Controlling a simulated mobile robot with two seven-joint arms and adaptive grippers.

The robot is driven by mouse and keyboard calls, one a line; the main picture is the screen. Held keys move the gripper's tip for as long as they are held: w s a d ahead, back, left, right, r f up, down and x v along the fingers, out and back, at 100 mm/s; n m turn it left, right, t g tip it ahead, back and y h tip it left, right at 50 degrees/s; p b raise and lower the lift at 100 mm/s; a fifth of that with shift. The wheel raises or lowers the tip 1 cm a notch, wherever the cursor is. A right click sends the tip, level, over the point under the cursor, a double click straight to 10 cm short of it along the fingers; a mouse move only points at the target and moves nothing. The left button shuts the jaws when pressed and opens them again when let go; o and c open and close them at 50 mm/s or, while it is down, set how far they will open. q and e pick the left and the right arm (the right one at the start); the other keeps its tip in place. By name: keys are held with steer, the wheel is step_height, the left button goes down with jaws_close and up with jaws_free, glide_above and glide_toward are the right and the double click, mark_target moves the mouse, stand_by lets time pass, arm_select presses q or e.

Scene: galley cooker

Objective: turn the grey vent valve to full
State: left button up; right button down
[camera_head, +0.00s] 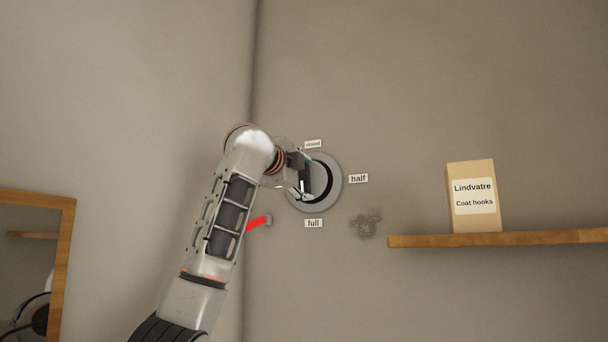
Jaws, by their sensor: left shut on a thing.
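The grey vent valve (336,184) is a round plate on the back wall, with a dark ring inside. Labels around it read "closed" (313,144) above, "half" (358,179) at the right and "full" (313,223) below. My left gripper (304,184) is at the valve's left and middle part, shut on it. The gripper and wrist hide the valve's left side and its handle, so I cannot tell which label the valve points to. My right gripper is not in view.
A wooden shelf (520,239) at the right carries a "Lindvatre Coat hooks" box (473,196). A red handle (257,223) on a small grey mount sits below left of the valve, partly behind my arm. A wood-framed mirror (66,262) hangs at the far left. A dark smudge (366,223) marks the wall.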

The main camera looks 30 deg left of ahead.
arm_select(q)
steer(key=shift+s+a+r+m, duration=0.15)
steer(key=shift+a+r+m, duration=0.15)
steer(key=shift+r, duration=0.1)
steer(key=o, duration=1.1)
steer(key=shift+c, duration=0.2)
steer(key=shift+w+f, duration=0.35)
steer(key=shift+w, duration=0.15)
steer(key=shift+s+d, duration=0.2)
steer(key=shift+s, duration=0.1)
steer(key=s, duration=1.1)
steer(key=shift+s+d, duration=0.15)
steer(key=shift+s, duration=0.15)
steer(key=shift+f, duration=0.1)
